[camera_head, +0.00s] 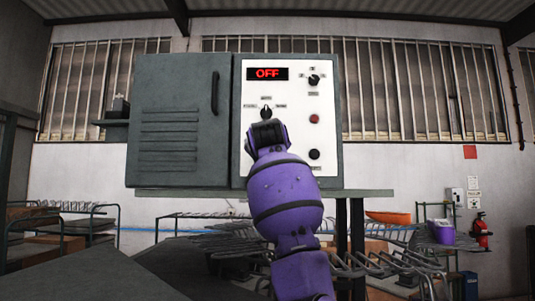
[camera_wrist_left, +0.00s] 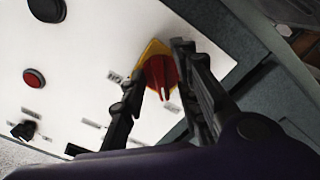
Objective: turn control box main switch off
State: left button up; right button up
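The control box (camera_head: 185,120) is grey with a white panel (camera_head: 290,165), and its red display (camera_head: 267,73) reads OFF. My left gripper (camera_head: 267,135) is at the lower left of the panel, at the end of the purple arm, and covers what is behind it. In the left wrist view, the red main switch handle (camera_wrist_left: 162,72) on its yellow plate (camera_wrist_left: 150,50) sits between the fingers of my left gripper (camera_wrist_left: 160,62). The fingers are apart, one on either side of it; contact is not clear. My right gripper is not in view.
Other panel controls are close by: a black selector (camera_head: 266,112), a small black knob (camera_head: 314,79), a red button (camera_head: 314,118) and a black button (camera_head: 314,154). The box stands on a grey shelf (camera_head: 360,193). Metal racks fill the space below.

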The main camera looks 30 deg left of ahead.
pick_arm(q)
jog(key=v, duration=1.2)
jog(key=shift+a, duration=0.1)
